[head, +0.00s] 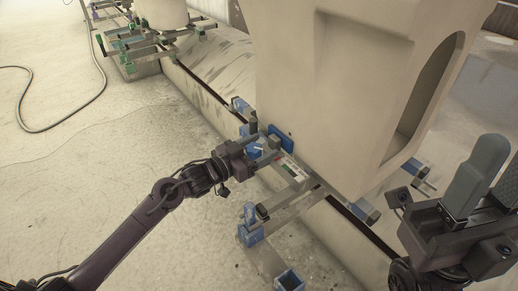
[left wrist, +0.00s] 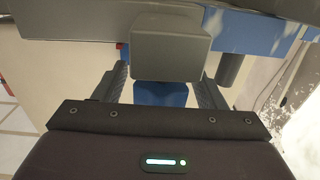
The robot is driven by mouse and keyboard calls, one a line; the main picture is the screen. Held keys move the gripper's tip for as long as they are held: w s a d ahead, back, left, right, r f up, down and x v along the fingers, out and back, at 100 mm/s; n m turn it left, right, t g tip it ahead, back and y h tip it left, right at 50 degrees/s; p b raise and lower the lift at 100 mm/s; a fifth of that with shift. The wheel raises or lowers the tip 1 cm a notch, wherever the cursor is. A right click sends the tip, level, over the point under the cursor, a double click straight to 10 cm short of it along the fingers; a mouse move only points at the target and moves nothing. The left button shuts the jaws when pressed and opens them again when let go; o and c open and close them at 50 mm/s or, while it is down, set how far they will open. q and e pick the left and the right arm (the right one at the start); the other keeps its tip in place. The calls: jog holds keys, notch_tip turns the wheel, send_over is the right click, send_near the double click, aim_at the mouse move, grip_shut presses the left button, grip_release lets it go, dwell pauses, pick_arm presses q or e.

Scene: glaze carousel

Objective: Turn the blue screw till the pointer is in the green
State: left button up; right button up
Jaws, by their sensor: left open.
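My left gripper (head: 250,143) reaches in from the left to the near fixture by the pale moulded body. In the left wrist view its two dark fingers (left wrist: 160,98) stand apart, with a blue part (left wrist: 160,92), likely the blue screw, between them below a grey block (left wrist: 170,55). I cannot tell whether the fingers touch it. In the head view a blue piece (head: 254,152) shows at the fingers. A small scale (head: 292,169) with green and red marks lies just right of them; its pointer is too small to read. My right gripper (head: 492,172) is at the right edge.
The large pale body (head: 330,85) stands close behind the fixture. A blue clamp post (head: 251,222) and an open blue box (head: 289,281) are in front. Another fixture with green parts (head: 128,45) is at the back left. The floor at left is clear except for a hose (head: 40,130).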

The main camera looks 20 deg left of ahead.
pick_arm(q)
jog(key=shift+c, duration=0.4)
jog(key=c, duration=0.9)
jog(key=shift+r+m+g+h, duration=0.1)
jog(key=shift+m+g+h, duration=0.2)
jog(key=shift+h, duration=0.1)
